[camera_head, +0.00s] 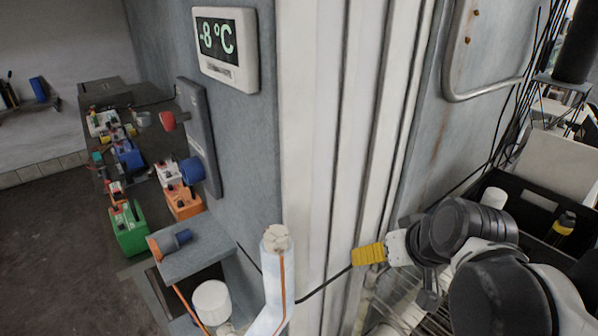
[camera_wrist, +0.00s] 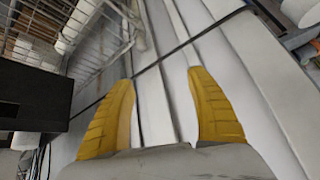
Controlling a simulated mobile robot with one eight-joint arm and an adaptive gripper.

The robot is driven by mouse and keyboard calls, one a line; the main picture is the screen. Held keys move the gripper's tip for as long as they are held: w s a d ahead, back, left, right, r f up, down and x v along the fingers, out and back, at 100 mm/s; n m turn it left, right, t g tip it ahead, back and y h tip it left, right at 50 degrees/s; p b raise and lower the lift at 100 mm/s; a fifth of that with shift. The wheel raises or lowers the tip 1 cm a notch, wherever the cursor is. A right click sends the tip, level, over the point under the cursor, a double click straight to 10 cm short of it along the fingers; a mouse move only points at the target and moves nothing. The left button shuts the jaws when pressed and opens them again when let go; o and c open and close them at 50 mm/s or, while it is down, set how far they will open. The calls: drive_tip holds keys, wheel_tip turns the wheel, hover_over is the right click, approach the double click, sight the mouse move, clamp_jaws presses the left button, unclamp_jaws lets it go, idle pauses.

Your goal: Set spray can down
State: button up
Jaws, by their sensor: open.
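My gripper (camera_head: 369,254) has yellow fingers and is in front of the pale ribbed door frame in the head view. In the wrist view my gripper (camera_wrist: 159,79) is open, with a clear gap between its two fingers. I cannot identify the spray can for certain. A small dark bottle with a yellow band (camera_head: 566,223) stands in the black crate (camera_head: 519,196) at the right, and a white cylinder (camera_head: 494,197) is at the crate's near left side.
The door frame (camera_head: 325,130) rises close to my gripper. A white pipe (camera_head: 274,285) stands left of it. A thermometer display (camera_head: 226,45) hangs on the grey wall. Connectors and boxes crowd the left bench. A wire rack (camera_wrist: 98,38) is at upper left in the wrist view.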

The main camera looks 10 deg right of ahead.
drive_tip(key=shift+h, duration=0.3)
drive_tip(key=s+a, duration=0.1)
drive_tip(key=a, duration=0.1)
drive_tip(key=s+a+f, duration=0.1)
drive_tip(key=s+a, duration=0.1)
drive_tip(key=shift+s+a, duration=0.3)
drive_tip(key=shift+a, duration=0.05)
